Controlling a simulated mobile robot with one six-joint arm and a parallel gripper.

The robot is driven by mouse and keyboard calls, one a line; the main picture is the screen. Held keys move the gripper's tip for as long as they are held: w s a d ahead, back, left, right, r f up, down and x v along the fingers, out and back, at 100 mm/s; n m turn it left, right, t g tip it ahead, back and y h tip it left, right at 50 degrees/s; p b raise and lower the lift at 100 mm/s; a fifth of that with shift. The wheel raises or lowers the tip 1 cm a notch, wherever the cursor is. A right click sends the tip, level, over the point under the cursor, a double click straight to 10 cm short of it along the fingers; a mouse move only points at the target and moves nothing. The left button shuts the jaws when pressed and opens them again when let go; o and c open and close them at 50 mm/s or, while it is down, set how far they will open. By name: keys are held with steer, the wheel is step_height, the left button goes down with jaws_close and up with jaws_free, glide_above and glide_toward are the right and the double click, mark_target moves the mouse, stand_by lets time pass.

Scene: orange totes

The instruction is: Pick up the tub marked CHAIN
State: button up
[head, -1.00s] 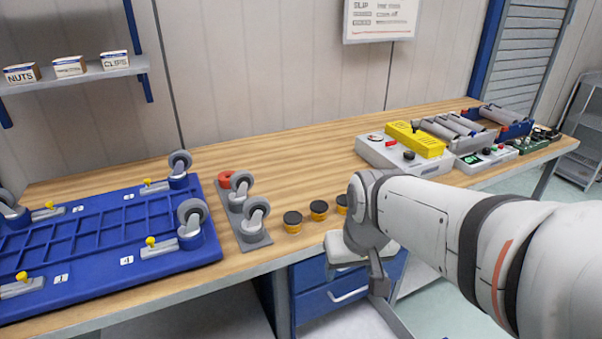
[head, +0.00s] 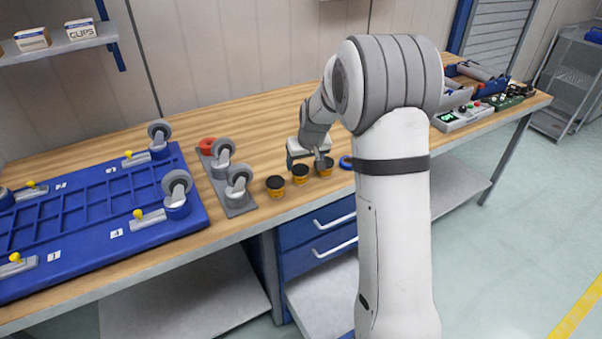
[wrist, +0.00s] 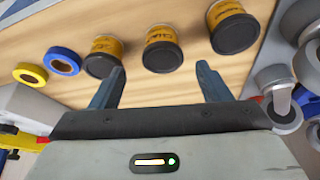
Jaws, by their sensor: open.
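Three yellow-orange tubs with black lids stand in a row near the bench's front edge: a left tub (head: 276,187), a middle tub (head: 300,174) and a right tub (head: 324,167). In the wrist view the order is reversed: the right tub (wrist: 101,62), the middle tub (wrist: 162,54) and the left tub (wrist: 233,32). In the head view my gripper (head: 306,160) is just behind the tubs.
A blue tape roll (head: 346,162) lies right of the tubs; a yellow one (wrist: 29,73) shows in the wrist view. A grey plate with casters (head: 238,193) stands left of the tubs, beside a blue fixture board (head: 95,240). Bare bench (head: 240,122) lies behind.

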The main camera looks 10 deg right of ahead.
mark_target(301, 169)
steer(key=shift+p+x, duration=0.7)
steer(key=shift+x, duration=2.35)
steer(key=shift+w+a, duration=0.1)
steer(key=shift+a, duration=0.1)
steer(key=shift+c, duration=0.4)
steer(key=shift+r, duration=0.1)
steer(key=c, duration=0.9)
